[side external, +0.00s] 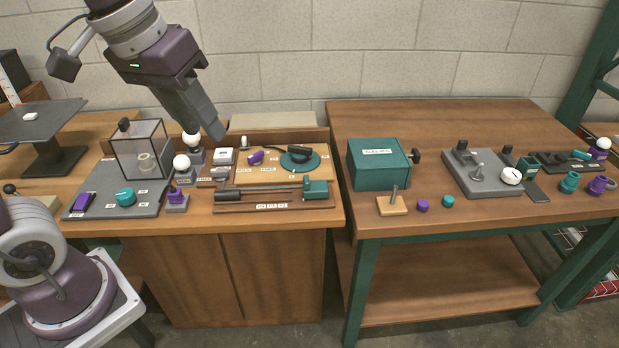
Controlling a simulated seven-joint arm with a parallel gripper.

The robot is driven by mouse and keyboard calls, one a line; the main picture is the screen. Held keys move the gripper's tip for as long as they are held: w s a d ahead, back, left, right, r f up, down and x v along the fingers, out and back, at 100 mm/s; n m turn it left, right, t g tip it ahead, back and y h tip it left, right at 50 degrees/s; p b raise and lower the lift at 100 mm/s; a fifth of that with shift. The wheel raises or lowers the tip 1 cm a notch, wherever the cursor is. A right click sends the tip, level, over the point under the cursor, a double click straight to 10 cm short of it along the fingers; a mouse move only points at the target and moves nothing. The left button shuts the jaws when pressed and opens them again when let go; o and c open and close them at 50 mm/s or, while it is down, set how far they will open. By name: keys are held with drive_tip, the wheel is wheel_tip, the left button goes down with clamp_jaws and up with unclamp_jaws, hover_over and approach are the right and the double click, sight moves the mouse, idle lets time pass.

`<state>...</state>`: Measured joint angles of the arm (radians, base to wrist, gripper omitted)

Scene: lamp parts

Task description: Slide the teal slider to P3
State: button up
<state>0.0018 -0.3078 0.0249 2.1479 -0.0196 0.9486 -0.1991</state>
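The teal slider (316,188) looks like a small teal block at the right end of a dark rail (270,191). The rail lies along the front of the left bench, with a dark grey block (228,195) at its left end. A white label strip (272,206) sits in front of the rail, with marks too small to read surely. My gripper (217,131) hangs above the back of the left bench, up and to the left of the teal slider and apart from it. Its fingers are seen edge-on, so their opening is hidden.
Two white bulbs on stands (181,162) and a clear box (140,150) stand left of the rail. A wooden board (262,174) with a teal disc (299,160) and a dark handle lies behind the rail. A teal box (378,165) stands on the right bench.

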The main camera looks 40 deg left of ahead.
drive_tip(key=w+f+n+g, duration=0.2)
drive_tip(key=w+f+n, duration=0.15)
drive_tip(key=w, duration=0.85)
drive_tip(key=n+g, duration=0.2)
drive_tip(key=n, duration=0.1)
hover_over(306, 178)
wheel_tip(306, 178, down, 14)
drive_tip(key=shift+s+d+f, duration=0.15)
wheel_tip(306, 178, down, 7)
drive_tip(key=shift+r, duration=0.1)
drive_tip(key=shift+f, duration=0.5)
clamp_jaws()
drive_tip(key=shift+r, duration=0.1)
